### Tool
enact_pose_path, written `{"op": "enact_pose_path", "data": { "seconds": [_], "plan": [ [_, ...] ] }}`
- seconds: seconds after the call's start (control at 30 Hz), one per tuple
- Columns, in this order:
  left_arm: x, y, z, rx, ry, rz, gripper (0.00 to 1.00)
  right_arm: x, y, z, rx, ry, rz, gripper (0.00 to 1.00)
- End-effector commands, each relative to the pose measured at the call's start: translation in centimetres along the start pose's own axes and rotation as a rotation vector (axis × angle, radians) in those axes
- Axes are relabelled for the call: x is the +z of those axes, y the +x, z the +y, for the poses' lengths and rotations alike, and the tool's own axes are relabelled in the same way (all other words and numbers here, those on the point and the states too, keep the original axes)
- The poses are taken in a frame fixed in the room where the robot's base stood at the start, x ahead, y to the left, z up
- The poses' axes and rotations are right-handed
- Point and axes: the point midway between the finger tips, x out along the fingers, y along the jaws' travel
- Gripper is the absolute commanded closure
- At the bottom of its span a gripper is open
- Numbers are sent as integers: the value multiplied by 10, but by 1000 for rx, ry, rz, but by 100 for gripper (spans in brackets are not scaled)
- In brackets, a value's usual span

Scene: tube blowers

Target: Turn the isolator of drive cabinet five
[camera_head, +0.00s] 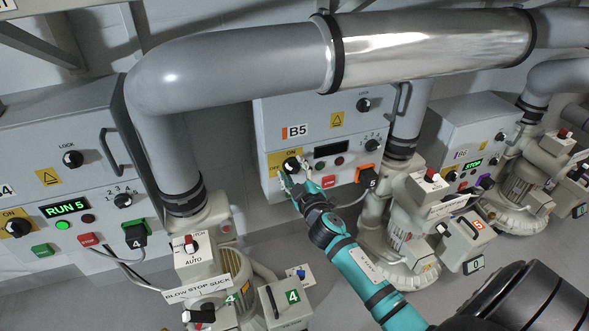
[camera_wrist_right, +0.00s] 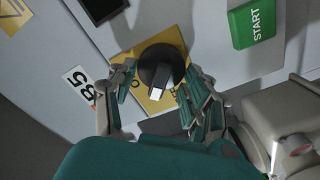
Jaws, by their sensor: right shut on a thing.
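Drive cabinet B5 (camera_head: 310,108) hangs on the wall in the middle of the head view. Its isolator is a round black knob (camera_head: 292,164) on a yellow plate marked ON, at the panel's lower left. The knob also shows in the right wrist view (camera_wrist_right: 158,62), with a white pointer mark facing my palm. My right gripper (camera_head: 296,179) reaches up from below and is shut on the knob, with fingers on both sides of it (camera_wrist_right: 160,80). The fingers partly hide the plate. My left gripper is not in view.
B5's display (camera_head: 331,149) is dark. A red stop button (camera_head: 328,182), a green START button (camera_wrist_right: 253,22) and a black plug (camera_head: 367,177) sit close by. Pipes and blowers crowd both sides.

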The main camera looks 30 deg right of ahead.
Motion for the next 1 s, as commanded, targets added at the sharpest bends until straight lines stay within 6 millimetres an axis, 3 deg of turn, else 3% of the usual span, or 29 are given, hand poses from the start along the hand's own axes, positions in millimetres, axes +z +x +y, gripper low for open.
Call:
{"op": "enact_pose_path", "data": {
  "seconds": [0.6, 1.0],
  "plan": [
    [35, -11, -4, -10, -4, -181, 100, 1, 0, -4, -2, -553, 1, 82],
    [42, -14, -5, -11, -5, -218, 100, 2, 0, -5, -2, -742, 1, 82]
  ]
}}
